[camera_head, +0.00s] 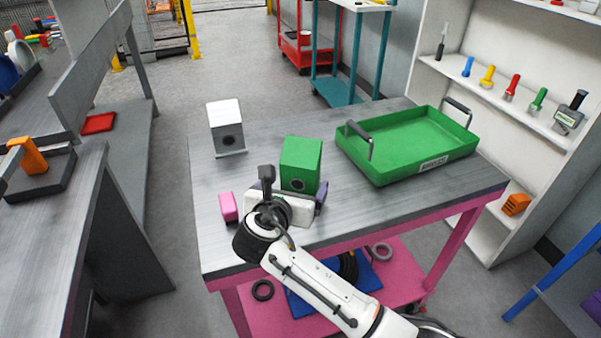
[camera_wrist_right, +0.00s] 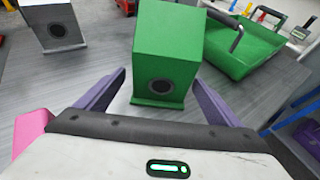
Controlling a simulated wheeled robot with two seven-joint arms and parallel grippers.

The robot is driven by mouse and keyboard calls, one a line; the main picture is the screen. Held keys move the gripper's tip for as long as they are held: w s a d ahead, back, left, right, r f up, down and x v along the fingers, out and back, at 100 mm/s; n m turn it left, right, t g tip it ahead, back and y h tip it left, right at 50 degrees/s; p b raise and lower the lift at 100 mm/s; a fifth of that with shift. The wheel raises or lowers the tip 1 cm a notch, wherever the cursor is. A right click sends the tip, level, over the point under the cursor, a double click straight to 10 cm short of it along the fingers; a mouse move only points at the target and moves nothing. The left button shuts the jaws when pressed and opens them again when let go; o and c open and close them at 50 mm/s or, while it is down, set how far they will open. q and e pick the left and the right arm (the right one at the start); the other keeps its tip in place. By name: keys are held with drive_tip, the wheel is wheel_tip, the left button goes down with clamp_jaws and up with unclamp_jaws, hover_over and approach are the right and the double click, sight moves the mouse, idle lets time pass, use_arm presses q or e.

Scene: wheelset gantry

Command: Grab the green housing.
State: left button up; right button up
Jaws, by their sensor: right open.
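The green housing (camera_head: 301,160), a block with a dark round hole in its front, stands upright on the grey tabletop. My right gripper (camera_head: 270,203) is in front of it, close to its near side. In the right wrist view the housing (camera_wrist_right: 166,55) shows ahead between the spread purple fingers of my right gripper (camera_wrist_right: 150,92). The fingers are apart and hold nothing; I cannot tell whether they touch the housing. The housing's far side is hidden. My left gripper does not show in either view.
A white housing (camera_head: 226,127) stands at the table's back left. A green tray (camera_head: 404,168) with two handles sits at the right. A small pink block (camera_head: 228,207) is left of my right gripper.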

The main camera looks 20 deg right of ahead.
sight(301, 179)
drive_tip(key=x, duration=0.3)
drive_tip(key=shift+w+d+f, duration=0.1)
drive_tip(key=shift+d, duration=0.1)
drive_tip(key=c, duration=1.3)
